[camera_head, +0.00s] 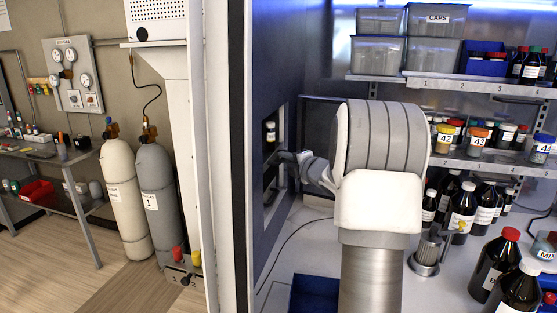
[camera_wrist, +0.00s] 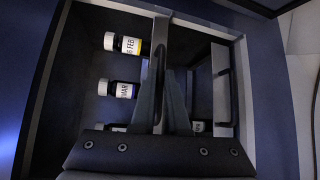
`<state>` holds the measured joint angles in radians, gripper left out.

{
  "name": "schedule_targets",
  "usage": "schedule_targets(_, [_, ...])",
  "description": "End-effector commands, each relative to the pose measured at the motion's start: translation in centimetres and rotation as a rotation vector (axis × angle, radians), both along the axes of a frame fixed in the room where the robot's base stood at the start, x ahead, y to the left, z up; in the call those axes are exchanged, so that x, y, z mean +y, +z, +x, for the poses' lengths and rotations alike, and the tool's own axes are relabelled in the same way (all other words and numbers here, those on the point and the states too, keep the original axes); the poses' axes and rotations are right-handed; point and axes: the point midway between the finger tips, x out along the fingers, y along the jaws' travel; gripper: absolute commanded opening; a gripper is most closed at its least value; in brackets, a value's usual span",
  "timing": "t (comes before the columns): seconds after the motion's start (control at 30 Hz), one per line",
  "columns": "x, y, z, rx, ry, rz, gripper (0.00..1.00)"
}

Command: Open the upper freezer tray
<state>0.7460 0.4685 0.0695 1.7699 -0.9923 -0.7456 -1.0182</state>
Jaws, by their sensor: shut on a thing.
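The freezer recess (camera_wrist: 80,75) is a dark opening framed in the blue wall, seen turned sideways in the wrist view. The upper tray (camera_wrist: 163,28) shows as an upright grey front; small white-capped vials (camera_wrist: 128,44) labelled FEB and MAR stand in rows beside it. My gripper (camera_wrist: 163,78) is shut on the handle at this tray's front; the fingers hide part of the handle. A lower tray (camera_wrist: 222,62) with its own bar handle (camera_wrist: 233,95) lies to the right. How far the upper tray stands out is hard to tell.
In the head view, my arm reaches into a blue-walled cabinet with shelves (camera_head: 470,88) of bottles and bins on the right. Brown bottles (camera_head: 463,211) and a metal cylinder (camera_head: 426,252) stand on the white worktop. A dark blue tray (camera_head: 314,294) lies in front.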

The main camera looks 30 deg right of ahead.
Motion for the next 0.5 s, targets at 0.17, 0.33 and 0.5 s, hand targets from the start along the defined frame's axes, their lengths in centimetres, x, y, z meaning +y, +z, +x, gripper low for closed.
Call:
schedule_targets(0.17, [-2.3, -0.2, -2.5, 0.001, -0.006, -0.001, 0.0])
schedule_targets(0.33, [-4.3, -0.2, -4.7, 0.002, -0.006, -0.001, 0.0])
schedule_targets(0.5, [-6.1, -0.2, -6.7, 0.003, -0.006, 0.0, 0.0])
